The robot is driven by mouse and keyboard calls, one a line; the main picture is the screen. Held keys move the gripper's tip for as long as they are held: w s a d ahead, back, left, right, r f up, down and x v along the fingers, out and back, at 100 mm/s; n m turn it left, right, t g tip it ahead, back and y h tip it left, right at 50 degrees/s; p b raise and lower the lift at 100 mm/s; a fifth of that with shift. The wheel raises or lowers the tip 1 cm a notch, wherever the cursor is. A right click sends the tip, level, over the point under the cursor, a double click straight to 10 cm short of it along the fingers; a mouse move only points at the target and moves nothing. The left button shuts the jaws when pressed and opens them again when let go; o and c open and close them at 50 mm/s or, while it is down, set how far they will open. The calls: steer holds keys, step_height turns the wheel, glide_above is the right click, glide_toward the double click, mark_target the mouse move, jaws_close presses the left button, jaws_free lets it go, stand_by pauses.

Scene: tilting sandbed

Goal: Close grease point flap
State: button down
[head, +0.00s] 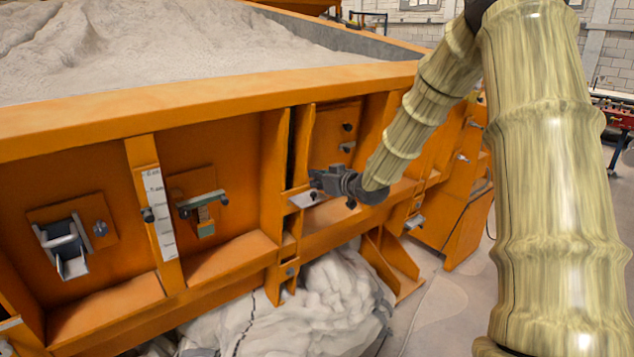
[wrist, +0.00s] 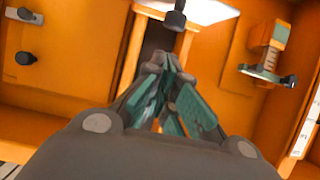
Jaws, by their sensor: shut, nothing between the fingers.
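A small pale metal plate with a dark knob (head: 308,198) juts from the orange side wall just below my gripper (head: 318,177); it may be the grease point flap, but no label shows. In the wrist view the plate (wrist: 205,9) is at the top edge, partly cut off, with its dark knob (wrist: 175,20) hanging down. My gripper (wrist: 168,62) is shut and empty, its fingertips in front of a dark upright slot (wrist: 155,42). I cannot tell whether they touch anything.
A block with a greenish bar (head: 203,205), a marked scale (head: 160,215) and an open metal bracket (head: 65,247) sit left along the wall. A panel with black knobs (head: 347,127) is above right. Ribs and a ledge (head: 232,256) stick out. Sand fills the bed (head: 150,40).

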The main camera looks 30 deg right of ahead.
steer(key=shift+f+p, duration=0.3)
steer(key=shift+f, duration=0.6)
steer(key=shift+f, duration=0.15)
steer(key=b, duration=0.2)
steer(key=shift+s+a+f+t+b, duration=0.15)
steer(key=shift+f+t+b, duration=0.15)
steer(key=shift+t+b, duration=0.1)
